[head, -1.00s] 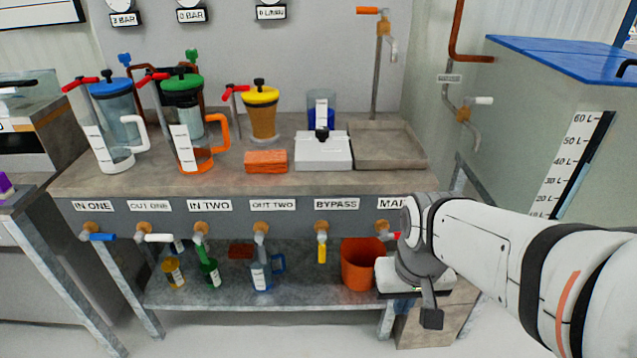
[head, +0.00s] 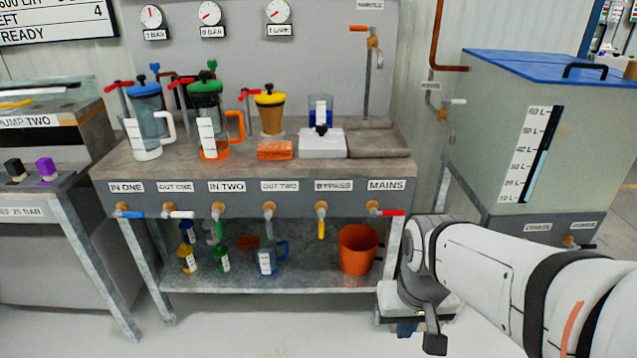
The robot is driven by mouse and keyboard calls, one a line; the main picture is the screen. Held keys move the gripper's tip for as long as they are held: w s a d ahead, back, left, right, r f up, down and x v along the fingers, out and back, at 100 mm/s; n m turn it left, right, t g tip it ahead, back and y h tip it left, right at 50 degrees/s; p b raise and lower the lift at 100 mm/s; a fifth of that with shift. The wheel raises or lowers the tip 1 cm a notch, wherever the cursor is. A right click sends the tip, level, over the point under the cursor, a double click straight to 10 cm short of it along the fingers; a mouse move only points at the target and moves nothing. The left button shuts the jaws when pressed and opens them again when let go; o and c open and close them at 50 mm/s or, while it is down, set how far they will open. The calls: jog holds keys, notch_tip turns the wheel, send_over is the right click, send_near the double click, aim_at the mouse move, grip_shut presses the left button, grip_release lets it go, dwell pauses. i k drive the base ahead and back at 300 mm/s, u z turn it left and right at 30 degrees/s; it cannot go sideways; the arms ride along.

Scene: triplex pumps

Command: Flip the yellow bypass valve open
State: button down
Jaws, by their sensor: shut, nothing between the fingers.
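The yellow bypass valve handle (head: 321,229) hangs straight down from its brass valve body (head: 320,207), below the BYPASS label (head: 333,185) on the bench front. My gripper (head: 434,342) is at the lower right, in front of the bench and apart from it. It is to the right of the yellow handle and lower in the picture. It is shut and holds nothing. Nothing covers the handle.
The red MAINS handle (head: 390,212) points right, beside the bypass. The grey OUT TWO handle (head: 268,226) hangs down to its left. An orange bucket (head: 357,250) stands on the lower shelf. A tank (head: 520,135) stands at right. The floor in front is clear.

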aim_at(321, 229)
jog(key=u, duration=0.15)
jog(key=i, duration=0.95)
jog(key=z, duration=0.05)
